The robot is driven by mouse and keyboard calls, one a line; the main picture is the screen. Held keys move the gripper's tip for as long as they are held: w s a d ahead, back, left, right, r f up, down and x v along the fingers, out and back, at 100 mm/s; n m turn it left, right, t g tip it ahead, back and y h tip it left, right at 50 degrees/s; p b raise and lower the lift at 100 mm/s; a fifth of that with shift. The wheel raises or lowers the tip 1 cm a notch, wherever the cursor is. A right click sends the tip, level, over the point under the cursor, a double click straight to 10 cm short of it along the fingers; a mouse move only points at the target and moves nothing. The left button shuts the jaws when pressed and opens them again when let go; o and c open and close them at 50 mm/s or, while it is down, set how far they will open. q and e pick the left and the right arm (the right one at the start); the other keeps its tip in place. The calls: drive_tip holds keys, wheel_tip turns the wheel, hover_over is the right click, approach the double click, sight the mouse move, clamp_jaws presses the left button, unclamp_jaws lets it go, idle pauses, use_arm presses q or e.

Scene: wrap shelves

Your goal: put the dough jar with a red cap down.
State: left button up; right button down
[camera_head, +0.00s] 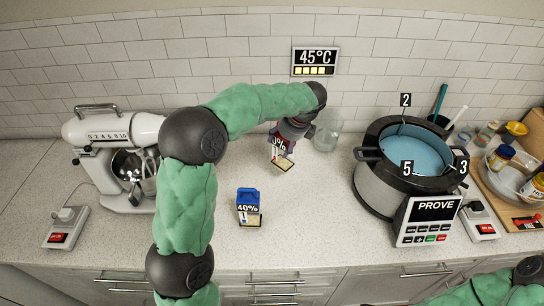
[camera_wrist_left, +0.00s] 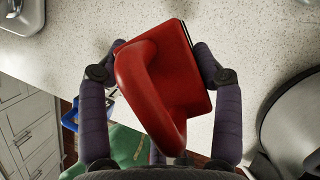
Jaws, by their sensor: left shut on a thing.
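The dough jar with a red cap (camera_head: 283,160) is over the middle of the counter, in front of the tiled wall, and looks tilted in the head view. A label ending in "%" shows on it. My left gripper (camera_head: 289,134) is shut on it. In the left wrist view, the red cap with its handle (camera_wrist_left: 160,85) sits between my two fingers (camera_wrist_left: 158,100) and hides most of the jar. I cannot tell whether its base touches the counter. My right gripper is out of view.
A blue-capped jar marked 40% (camera_head: 248,205) stands nearer the front edge. A stand mixer (camera_head: 120,150) is at left. A large round pot marked PROVE (camera_head: 385,185) and a glass jar (camera_head: 327,132) are to the right. Bare counter (camera_head: 315,215) lies between.

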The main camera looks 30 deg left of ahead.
use_arm(q)
drive_tip(key=w+a+b+x, duration=0.1)
drive_tip(key=b+x, duration=0.1)
drive_tip(key=x, duration=0.9)
drive_tip(key=shift+a+r, duration=0.35)
drive_tip(key=shift+r, duration=0.05)
drive_tip(key=shift+w, duration=0.15)
drive_tip(key=o, duration=1.4)
drive_tip(key=shift+f, duration=0.15)
drive_tip(key=shift+c, duration=0.2)
drive_tip(key=p+v, duration=0.2)
drive_tip(key=v, duration=1)
